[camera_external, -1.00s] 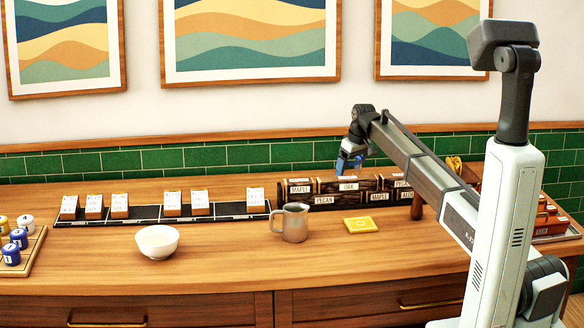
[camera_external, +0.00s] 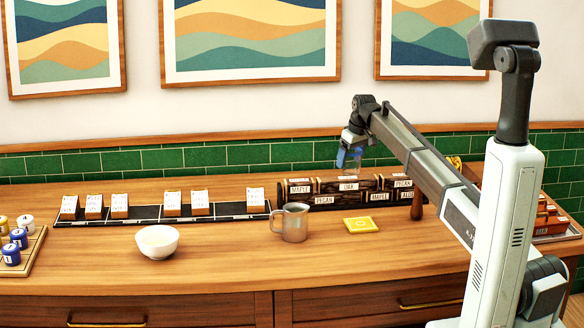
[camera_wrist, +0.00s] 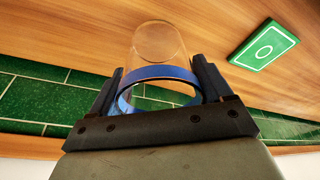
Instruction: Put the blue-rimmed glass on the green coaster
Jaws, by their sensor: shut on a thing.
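The blue-rimmed glass (camera_wrist: 160,73) is clear, with a blue band at its mouth. My gripper (camera_wrist: 158,68) is shut on it, one dark finger on each side near the rim. In the external view, my gripper (camera_external: 350,158) holds it in the air above the dark block row at the back, and the clear glass body is hard to make out. The green coaster (camera_wrist: 264,45), a square with a white outline and ring, lies on the wood at upper right in the wrist view, apart from the glass. I cannot see this coaster in the external view.
A grey metal mug (camera_external: 295,223) and a yellow coaster (camera_external: 362,225) stand in front of the labelled dark blocks (camera_external: 345,200). A white bowl (camera_external: 157,241) is further left. A row of small card holders (camera_external: 171,203) lines the back. The counter front is clear.

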